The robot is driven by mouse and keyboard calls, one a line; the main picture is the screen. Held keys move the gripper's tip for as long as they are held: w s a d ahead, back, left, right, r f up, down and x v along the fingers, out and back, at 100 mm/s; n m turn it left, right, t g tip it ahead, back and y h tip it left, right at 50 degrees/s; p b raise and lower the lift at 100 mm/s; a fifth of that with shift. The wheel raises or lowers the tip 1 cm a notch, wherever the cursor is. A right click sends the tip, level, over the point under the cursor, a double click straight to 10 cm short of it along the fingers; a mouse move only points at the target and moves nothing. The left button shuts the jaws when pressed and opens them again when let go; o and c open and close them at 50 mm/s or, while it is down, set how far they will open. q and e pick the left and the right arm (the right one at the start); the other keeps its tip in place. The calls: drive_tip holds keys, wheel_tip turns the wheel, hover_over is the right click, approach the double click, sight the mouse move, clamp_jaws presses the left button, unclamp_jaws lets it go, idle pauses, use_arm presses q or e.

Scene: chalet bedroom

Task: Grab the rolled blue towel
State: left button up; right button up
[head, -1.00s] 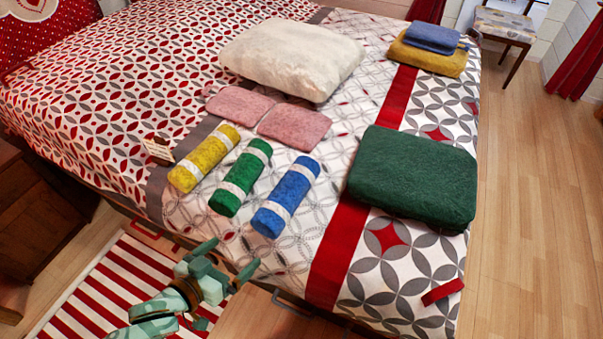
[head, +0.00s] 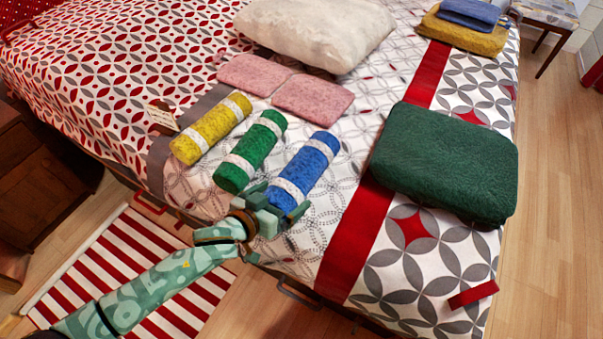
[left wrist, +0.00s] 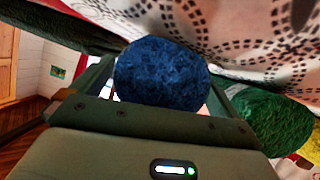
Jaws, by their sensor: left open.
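The rolled blue towel (head: 307,166) with white bands lies on the bed at the right end of a row of rolled towels. My left gripper (head: 283,207) is at the near end of the blue roll, with its open fingers on either side of that end. In the left wrist view the round dark blue end (left wrist: 162,74) sits between the two fingers. I cannot tell whether the fingers touch it. My right gripper is not in view.
The rolled green towel (head: 250,151) lies close to the left of the blue one, with the yellow roll (head: 211,129) beyond. A folded green towel (head: 445,162) lies to the right. Pink cloths (head: 312,97) and a cream pillow (head: 316,31) lie behind on the bed (head: 340,225).

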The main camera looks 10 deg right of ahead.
use_arm(q)
drive_tip(key=shift+w+d+f, duration=0.2)
drive_tip(key=shift+w+d, duration=0.05)
drive_tip(key=shift+w, duration=0.05)
drive_tip(key=shift+r, duration=0.2)
drive_tip(key=c, duration=1.1)
drive_tip(key=shift+c, duration=0.2)
